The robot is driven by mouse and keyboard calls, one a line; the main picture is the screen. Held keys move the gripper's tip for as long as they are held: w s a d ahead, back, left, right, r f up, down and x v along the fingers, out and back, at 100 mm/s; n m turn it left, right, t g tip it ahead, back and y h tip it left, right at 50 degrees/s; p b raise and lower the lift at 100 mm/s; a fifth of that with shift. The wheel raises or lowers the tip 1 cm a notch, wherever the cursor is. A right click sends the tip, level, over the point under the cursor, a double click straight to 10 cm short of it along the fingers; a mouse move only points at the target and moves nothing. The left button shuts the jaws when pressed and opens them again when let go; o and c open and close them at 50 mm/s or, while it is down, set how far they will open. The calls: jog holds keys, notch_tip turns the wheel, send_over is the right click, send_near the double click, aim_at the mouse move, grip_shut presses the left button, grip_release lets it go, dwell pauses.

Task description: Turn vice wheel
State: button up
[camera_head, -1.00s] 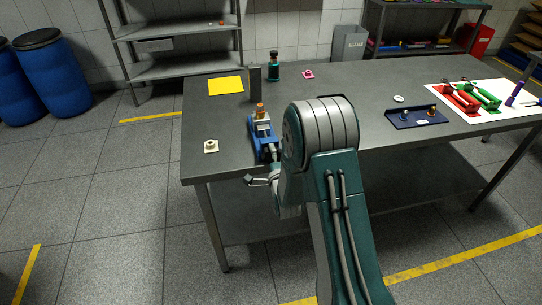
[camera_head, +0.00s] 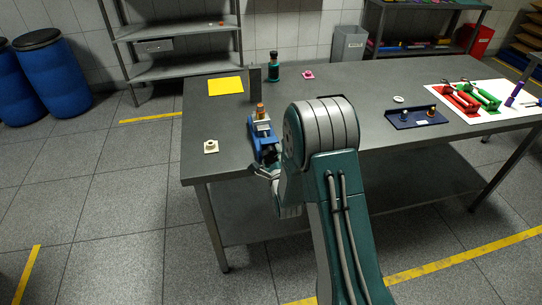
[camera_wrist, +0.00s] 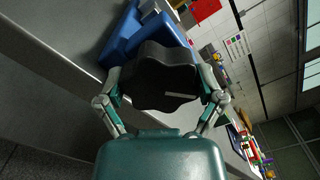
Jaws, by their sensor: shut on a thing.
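The blue vice (camera_head: 262,142) stands at the near left edge of the table, with an orange-brown piece (camera_head: 260,110) upright at its top. It also shows in the wrist view (camera_wrist: 122,38), behind the wheel. The black lobed vice wheel (camera_wrist: 160,75) fills the middle of the wrist view and faces me. My gripper (camera_wrist: 160,92) has one finger on each side of the wheel and is shut on it. In the head view my gripper (camera_head: 264,170) is at the vice's near end, where my arm hides part of it and the wheel is hard to make out.
A dark upright block (camera_head: 255,79), a yellow sheet (camera_head: 226,86) and a dark green bottle (camera_head: 273,66) stand or lie farther back. A dark blue tray (camera_head: 416,117) is at the right.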

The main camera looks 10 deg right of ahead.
jog(key=shift+s+d+f, duration=0.15)
jog(key=shift+f, duration=0.25)
jog(key=o, duration=0.9)
jog(key=shift+c, duration=0.2)
jog(key=shift+r, duration=0.1)
jog(key=s, duration=1.1)
jog(key=shift+s, duration=0.35)
